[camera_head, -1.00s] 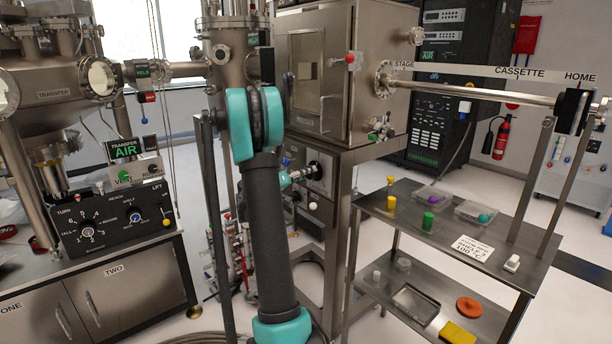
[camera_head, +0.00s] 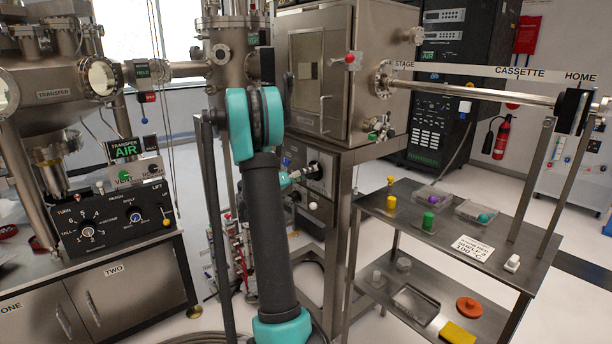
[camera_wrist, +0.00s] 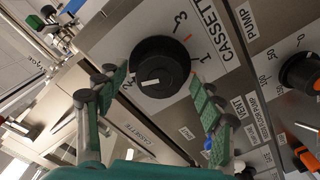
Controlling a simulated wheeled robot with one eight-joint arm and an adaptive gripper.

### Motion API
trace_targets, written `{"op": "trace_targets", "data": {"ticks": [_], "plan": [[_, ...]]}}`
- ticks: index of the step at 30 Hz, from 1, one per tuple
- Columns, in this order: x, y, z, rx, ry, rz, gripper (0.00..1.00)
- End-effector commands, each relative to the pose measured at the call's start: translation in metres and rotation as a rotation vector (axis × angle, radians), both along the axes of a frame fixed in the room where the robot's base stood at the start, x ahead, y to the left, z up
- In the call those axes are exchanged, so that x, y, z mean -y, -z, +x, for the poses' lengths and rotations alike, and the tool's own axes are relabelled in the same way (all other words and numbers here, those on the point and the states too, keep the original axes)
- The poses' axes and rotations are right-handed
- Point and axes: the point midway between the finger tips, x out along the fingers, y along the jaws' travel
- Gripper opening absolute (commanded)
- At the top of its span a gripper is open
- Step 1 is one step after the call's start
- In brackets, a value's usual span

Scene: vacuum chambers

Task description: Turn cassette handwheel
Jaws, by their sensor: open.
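The cassette handwheel is a round black knob (camera_wrist: 160,68) with a white mark, on a grey panel marked CASSETTE with the numbers 1, 2 and 3. The white mark points towards the 2, at the left in the wrist view. My gripper (camera_wrist: 157,76) is open, with one green-padded finger on each side of the knob. Gaps show between the pads and the knob's rim; I cannot tell how far the tips reach along its depth. In the head view my gripper (camera_head: 298,174) is small, at the dark knob (camera_head: 315,170) below the steel chamber, partly behind my arm.
A PUMP knob (camera_wrist: 301,72) and a VENT label (camera_wrist: 239,106) lie right of the handwheel. A steel chamber (camera_head: 321,75) stands above the panel. A steel trolley (camera_head: 459,225) with small coloured parts stands at the right. Bare floor shows beyond it.

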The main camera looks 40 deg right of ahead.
Motion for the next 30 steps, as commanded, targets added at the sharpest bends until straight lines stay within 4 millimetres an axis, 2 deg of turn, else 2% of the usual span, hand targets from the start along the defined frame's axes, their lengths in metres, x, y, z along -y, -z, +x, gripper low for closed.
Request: {"op": "trace_targets", "data": {"ticks": [5,15,21,25,30], "plan": [[-0.012,0.0,0.0,0.0,-0.004,0.0,0.68],[-0.078,0.0,-0.005,0.0,-0.004,0.0,0.68],[-0.108,0.0,-0.008,0.0,-0.002,0.001,0.68],[-0.117,0.0,-0.008,0.0,-0.002,0.001,0.68],[-0.12,0.0,-0.009,0.0,0.0,0.0,0.68]]}}
